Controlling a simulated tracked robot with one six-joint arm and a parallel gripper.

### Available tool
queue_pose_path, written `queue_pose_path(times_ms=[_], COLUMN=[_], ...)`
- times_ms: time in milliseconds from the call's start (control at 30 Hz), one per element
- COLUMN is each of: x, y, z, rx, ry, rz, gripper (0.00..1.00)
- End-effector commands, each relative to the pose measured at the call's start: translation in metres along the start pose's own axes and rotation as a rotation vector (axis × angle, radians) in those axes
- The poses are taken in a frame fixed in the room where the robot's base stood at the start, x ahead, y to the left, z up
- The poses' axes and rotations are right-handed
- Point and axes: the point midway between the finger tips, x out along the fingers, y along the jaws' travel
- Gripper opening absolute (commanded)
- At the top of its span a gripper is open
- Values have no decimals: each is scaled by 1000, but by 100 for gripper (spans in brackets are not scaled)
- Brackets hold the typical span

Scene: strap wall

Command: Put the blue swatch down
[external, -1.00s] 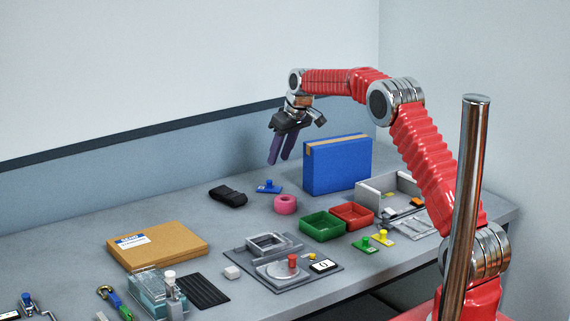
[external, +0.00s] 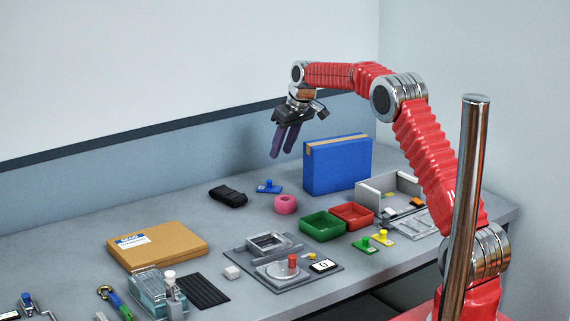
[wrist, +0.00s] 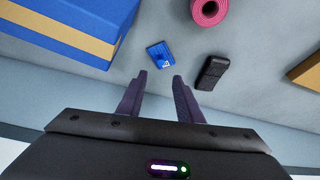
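The blue swatch (external: 268,187) is a small flat blue piece with a knob on top. It lies on the bench, left of the large blue box and behind the pink roll. It also shows in the wrist view (wrist: 158,53), just beyond my fingertips and roughly in line with the gap between them. My gripper (external: 281,155) is above the back of the bench, well clear of the swatch, with its purple fingers pointing down. In the wrist view my gripper (wrist: 160,76) has its fingers apart with nothing between them.
A large blue box (external: 337,167) stands right of the swatch. A black strap bundle (external: 228,196) lies to its left and a pink roll (external: 286,204) in front. Green (external: 322,229) and red (external: 353,217) trays sit further right. The wall is close behind.

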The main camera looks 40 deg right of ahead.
Motion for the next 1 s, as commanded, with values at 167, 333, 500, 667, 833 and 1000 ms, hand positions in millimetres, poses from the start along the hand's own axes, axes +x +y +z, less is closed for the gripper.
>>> queue_pose_path(times_ms=[167, 333, 500, 667, 833, 1000], x=[-17, -55, -97, -133, -168, -199], y=[-5, -17, -32, -46, -61, -75], z=[3, 14, 33, 56, 84, 116], rx=[4, 13, 27, 39, 52, 66], ry=[4, 11, 16, 21, 27, 34], rz=[3, 10, 16, 23, 30, 36], gripper=[33, 33, 33, 33, 33, 33])
